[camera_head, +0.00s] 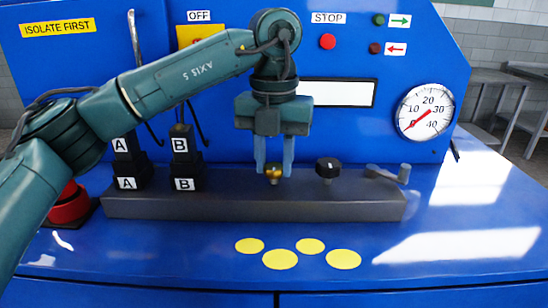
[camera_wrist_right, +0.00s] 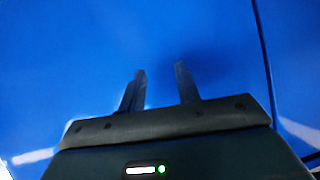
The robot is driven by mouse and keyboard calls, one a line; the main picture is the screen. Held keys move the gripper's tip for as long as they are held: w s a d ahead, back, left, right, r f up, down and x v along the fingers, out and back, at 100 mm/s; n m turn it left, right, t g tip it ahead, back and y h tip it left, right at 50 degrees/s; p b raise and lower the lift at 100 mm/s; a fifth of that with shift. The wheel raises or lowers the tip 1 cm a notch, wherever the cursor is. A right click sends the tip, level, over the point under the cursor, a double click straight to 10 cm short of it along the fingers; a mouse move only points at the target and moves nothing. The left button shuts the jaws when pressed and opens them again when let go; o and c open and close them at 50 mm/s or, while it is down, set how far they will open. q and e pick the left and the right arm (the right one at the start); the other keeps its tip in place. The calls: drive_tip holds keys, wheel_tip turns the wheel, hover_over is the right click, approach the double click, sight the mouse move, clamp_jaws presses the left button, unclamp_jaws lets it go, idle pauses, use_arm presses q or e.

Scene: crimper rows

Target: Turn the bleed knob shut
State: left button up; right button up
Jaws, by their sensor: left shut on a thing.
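A small brass-coloured knob (camera_head: 274,176) sits on the dark grey manifold bar (camera_head: 150,204) on the blue bench. A black knob (camera_head: 328,168) with a white mark stands to its right on the same bar. The frames do not label either one as the bleed knob. My left gripper (camera_head: 274,168) points down from above and is shut on the brass knob, one finger on each side. The fingers hide part of the knob's sides. My right gripper (camera_wrist_right: 160,70) shows in the right wrist view, its fingers apart with nothing between them, in front of a plain blue surface.
A grey lever (camera_head: 388,174) is at the bar's right end. A round gauge (camera_head: 425,112) with a red needle is on the blue panel. Plugs marked A (camera_head: 126,160) and B (camera_head: 186,160) stand left, near a red button (camera_head: 68,204). Yellow discs (camera_head: 280,259) lie in front.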

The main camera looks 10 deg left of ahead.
sight(274, 167)
use_arm(q)
drive_tip(key=shift+r, duration=0.1)
drive_tip(key=o, duration=1)
wheel_tip(274, 167, up, 13)
drive_tip(key=shift+p, duration=0.9)
